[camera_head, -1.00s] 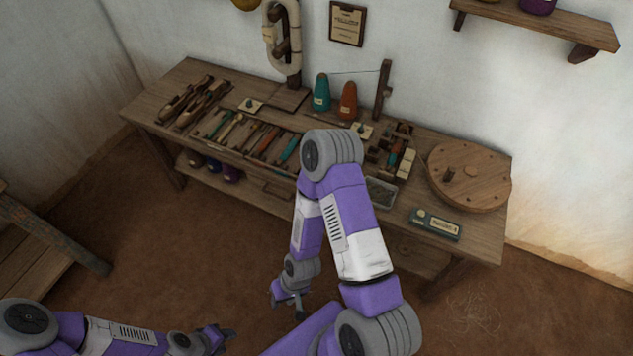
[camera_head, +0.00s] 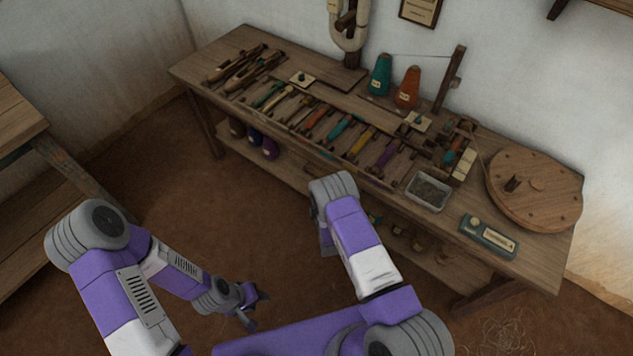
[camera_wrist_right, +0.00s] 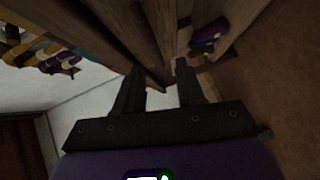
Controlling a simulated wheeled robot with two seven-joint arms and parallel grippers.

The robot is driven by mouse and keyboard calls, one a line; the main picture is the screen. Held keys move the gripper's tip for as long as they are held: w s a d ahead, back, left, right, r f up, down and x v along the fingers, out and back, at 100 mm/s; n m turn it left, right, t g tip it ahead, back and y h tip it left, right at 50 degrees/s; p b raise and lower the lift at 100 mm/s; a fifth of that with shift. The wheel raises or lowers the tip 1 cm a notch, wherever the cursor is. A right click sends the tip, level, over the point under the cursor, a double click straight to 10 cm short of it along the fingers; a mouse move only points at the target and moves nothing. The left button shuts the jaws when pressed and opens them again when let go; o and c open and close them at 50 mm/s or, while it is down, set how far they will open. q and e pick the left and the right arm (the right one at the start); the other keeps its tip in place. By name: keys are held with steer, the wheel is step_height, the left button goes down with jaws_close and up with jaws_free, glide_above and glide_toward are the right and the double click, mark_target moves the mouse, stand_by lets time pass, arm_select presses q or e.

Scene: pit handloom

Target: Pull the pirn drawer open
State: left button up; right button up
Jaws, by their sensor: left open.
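The wooden bench has a drawer front (camera_head: 322,167) low on its front side, near the middle. It looks closed flush with the bench, though my right arm stands close by and its pull is hard to make out. My left gripper (camera_head: 258,306) is open and empty, low over the floor in front of the bench. My right gripper is hidden behind its own arm in the head view. In the right wrist view the right gripper (camera_wrist_right: 159,78) has its fingers apart with nothing gripped. Dark wooden bench parts fill the space beyond the fingers.
Coloured pirns (camera_head: 338,128) lie in a row on the bench top (camera_head: 228,52). A metal tray (camera_head: 428,191), a labelled box (camera_head: 488,236) and a round wooden disc (camera_head: 535,190) stand to the right. Another wooden table (camera_head: 20,120) is at left.

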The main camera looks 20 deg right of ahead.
mark_target(316, 177)
steer(key=shift+t, duration=0.3)
steer(key=w+b, duration=0.1)
steer(key=w, duration=0.3)
steer(key=w+b, duration=0.1)
steer(key=w, duration=0.1)
steer(key=shift+w+d+f+b, duration=0.3)
steer(key=shift+w+f, duration=0.1)
steer(key=shift+w, duration=0.5)
jaws_close()
